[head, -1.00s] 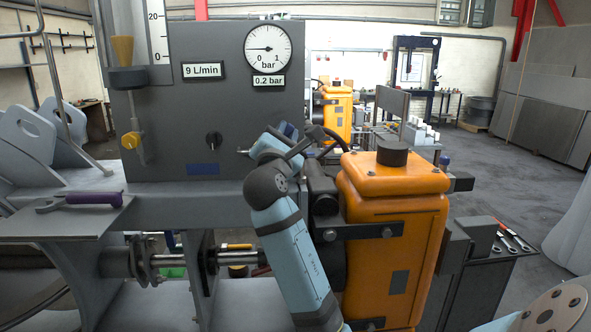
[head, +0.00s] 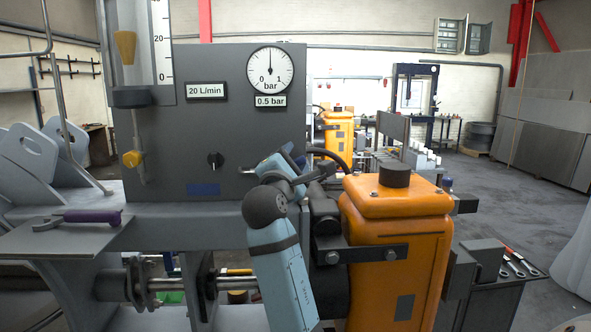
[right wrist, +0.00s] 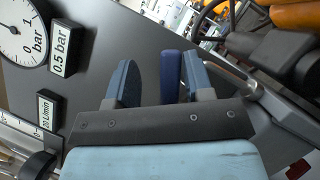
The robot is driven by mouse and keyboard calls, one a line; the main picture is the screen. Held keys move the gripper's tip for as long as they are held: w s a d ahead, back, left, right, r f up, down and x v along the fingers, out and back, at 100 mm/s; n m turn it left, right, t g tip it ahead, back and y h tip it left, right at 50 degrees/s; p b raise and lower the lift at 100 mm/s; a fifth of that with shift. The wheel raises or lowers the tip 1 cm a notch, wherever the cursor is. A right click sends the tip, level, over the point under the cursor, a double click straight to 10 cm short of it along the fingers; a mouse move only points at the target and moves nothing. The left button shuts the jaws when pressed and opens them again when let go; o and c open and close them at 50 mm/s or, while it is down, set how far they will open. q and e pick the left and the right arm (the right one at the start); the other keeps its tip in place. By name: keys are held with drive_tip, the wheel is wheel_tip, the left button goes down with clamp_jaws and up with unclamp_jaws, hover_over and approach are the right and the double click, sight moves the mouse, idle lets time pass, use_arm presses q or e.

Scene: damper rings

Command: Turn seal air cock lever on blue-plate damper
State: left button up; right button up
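My right gripper (head: 292,155) is at the right edge of the grey panel, seen mostly from behind in the head view. In the right wrist view its two blue-grey fingers (right wrist: 160,82) are apart. A dark blue lever (right wrist: 170,76) stands between them, close to the right-hand finger, with a clear gap to the left-hand one. In the head view I cannot tell the lever from the fingers. A small blue plate (head: 203,189) is on the lower panel, below a black knob (head: 215,160). My left gripper is not in view.
The round gauge (head: 270,71) points near mid-scale, above a 0.5 bar label; a display (head: 206,91) reads 20 L/min. An orange machine (head: 397,240) stands close right of my arm. A purple-handled tool (head: 90,216) lies on the left shelf (head: 60,238).

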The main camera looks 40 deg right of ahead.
drive_tip(key=shift+v, duration=0.95)
drive_tip(key=v, duration=0.6)
drive_tip(key=shift+r, duration=0.1)
idle(0.4)
